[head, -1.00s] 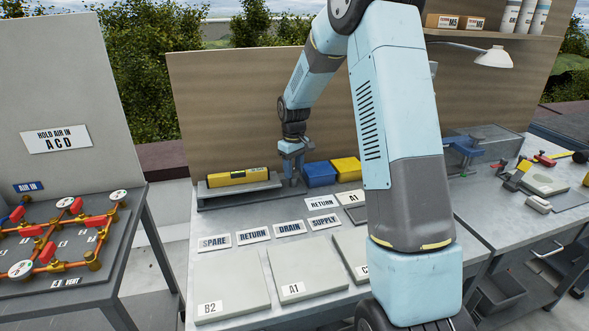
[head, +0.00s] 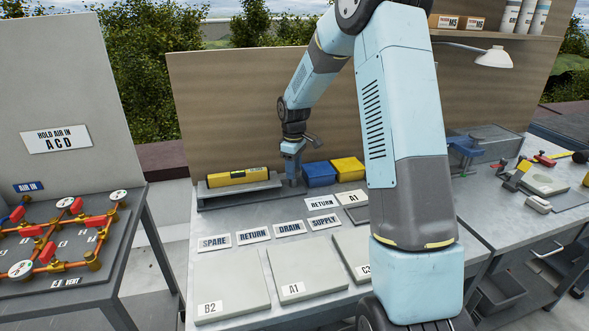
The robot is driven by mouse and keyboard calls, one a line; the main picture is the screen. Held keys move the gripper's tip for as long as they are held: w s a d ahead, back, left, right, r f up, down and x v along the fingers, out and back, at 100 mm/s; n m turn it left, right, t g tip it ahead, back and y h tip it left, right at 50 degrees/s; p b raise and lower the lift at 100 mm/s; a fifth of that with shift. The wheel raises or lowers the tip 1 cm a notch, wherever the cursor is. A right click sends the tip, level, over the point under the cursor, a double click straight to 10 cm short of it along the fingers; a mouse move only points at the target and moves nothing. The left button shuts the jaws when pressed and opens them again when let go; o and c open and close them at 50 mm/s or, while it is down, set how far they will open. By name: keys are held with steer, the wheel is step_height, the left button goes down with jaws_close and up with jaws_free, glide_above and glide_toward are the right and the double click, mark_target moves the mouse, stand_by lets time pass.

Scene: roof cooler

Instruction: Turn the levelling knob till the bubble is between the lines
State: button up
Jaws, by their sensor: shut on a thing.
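A yellow spirit level (head: 238,176) lies on a grey stand (head: 215,194) at the back left of the workbench. Its bubble and lines are too small to read in the head view. My gripper (head: 292,182) points down at the right end of the stand and is shut on what seems to be the levelling knob. The knob itself is hidden by the fingers.
A blue bin (head: 319,174) and a yellow bin (head: 348,168) stand just right of my gripper. Label plates such as DRAIN (head: 290,228) and grey panels (head: 232,287) lie in front. A wooden backboard (head: 225,110) rises close behind.

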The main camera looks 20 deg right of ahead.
steer(key=o, duration=1.1)
steer(key=shift+c, duration=0.2)
step_height(320, 180, up, 14)
steer(key=shift+f, duration=0.15)
